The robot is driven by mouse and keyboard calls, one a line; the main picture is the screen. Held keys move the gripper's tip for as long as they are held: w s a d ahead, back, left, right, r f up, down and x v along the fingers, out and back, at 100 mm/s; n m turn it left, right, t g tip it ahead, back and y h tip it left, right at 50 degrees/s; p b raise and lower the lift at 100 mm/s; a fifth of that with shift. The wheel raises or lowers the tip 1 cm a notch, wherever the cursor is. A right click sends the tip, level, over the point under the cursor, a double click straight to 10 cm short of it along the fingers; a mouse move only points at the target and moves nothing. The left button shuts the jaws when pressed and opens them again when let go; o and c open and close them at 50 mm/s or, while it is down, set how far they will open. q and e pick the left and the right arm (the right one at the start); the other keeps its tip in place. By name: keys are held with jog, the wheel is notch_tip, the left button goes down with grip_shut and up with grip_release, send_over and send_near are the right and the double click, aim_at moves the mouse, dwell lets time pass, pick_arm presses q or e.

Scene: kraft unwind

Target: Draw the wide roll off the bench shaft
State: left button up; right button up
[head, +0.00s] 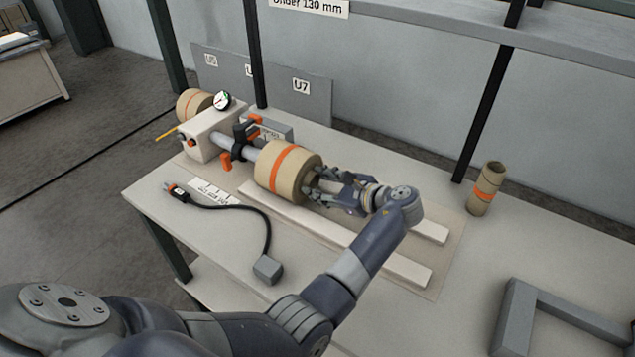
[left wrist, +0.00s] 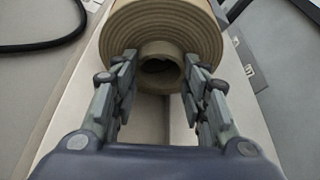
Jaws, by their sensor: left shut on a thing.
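The wide roll (head: 286,165) is tan kraft with an orange band, lying sideways at the end of the bench shaft (head: 221,142). The shaft runs from a white housing (head: 203,137) to the roll's far side; how far it reaches inside is hidden. In the left wrist view the roll's layered end face (left wrist: 165,25) shows, with a hollow core (left wrist: 160,72) sticking out. My left gripper (head: 313,184) is shut on the roll at this near end, its fingers (left wrist: 160,80) on either side of the core. My right gripper is not in view.
Two pale rails (head: 405,266) lie under and right of the roll. A black cable with a grey block (head: 267,268) lies in front. A narrow banded roll (head: 486,188) stands upright at right, near a grey frame (head: 515,315).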

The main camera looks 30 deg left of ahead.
pick_arm(q)
jog(key=shift+s+d+f, duration=0.1)
jog(key=shift+d+f, duration=0.05)
jog(key=shift+d, duration=0.6)
jog(key=shift+s+d+f, duration=0.1)
jog(key=shift+d+f, duration=0.05)
jog(key=shift+d, duration=0.55)
jog(key=o, duration=1.4)
jog(key=shift+c, duration=0.2)
jog(key=shift+w+d, duration=0.1)
jog(key=shift+r, duration=0.1)
